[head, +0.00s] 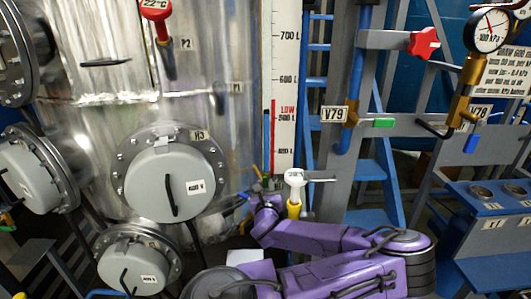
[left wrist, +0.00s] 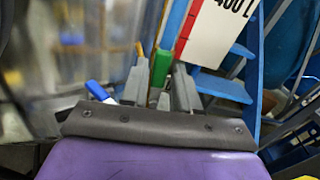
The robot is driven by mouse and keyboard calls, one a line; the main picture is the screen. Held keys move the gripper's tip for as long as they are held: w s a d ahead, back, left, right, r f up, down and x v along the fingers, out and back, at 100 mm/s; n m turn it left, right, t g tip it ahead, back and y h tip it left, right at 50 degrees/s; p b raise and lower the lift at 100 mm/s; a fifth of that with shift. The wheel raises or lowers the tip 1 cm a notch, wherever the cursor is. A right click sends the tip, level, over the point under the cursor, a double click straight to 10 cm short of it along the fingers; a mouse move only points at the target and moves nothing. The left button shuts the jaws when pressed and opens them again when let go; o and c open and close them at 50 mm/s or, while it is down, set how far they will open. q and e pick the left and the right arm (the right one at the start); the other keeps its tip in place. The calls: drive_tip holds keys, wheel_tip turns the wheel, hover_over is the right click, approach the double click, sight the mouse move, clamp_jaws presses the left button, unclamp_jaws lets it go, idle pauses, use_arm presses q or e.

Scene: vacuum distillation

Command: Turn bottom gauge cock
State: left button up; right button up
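The level gauge (head: 283,95) is a tall white scale board with a blue and red strip. At its foot in the head view my left gripper (head: 262,188) shows small, at the end of my purple arm. In the left wrist view the two grey fingers of my left gripper (left wrist: 160,88) stand apart, with a green handle (left wrist: 160,66) between their tips. The fingers lie close to its sides; I cannot tell whether they touch it. The cock's body is mostly hidden. The scale board (left wrist: 220,30) shows behind, marked 400 L. My right gripper is not in view.
A blue-ended piece (left wrist: 97,90) lies left of the fingers. A white-headed fitting with a yellow stem (head: 293,208) stands just right of my gripper. The steel vessel with its round hatch (head: 170,185) is at the left. Blue ladder (head: 370,185) and grey frames stand at the right.

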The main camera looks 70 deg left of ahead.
use_arm(q)
drive_tip(key=shift+d+f, duration=0.1)
drive_tip(key=shift+d, duration=0.25)
drive_tip(key=p+v, duration=0.1)
drive_tip(key=v, duration=0.9)
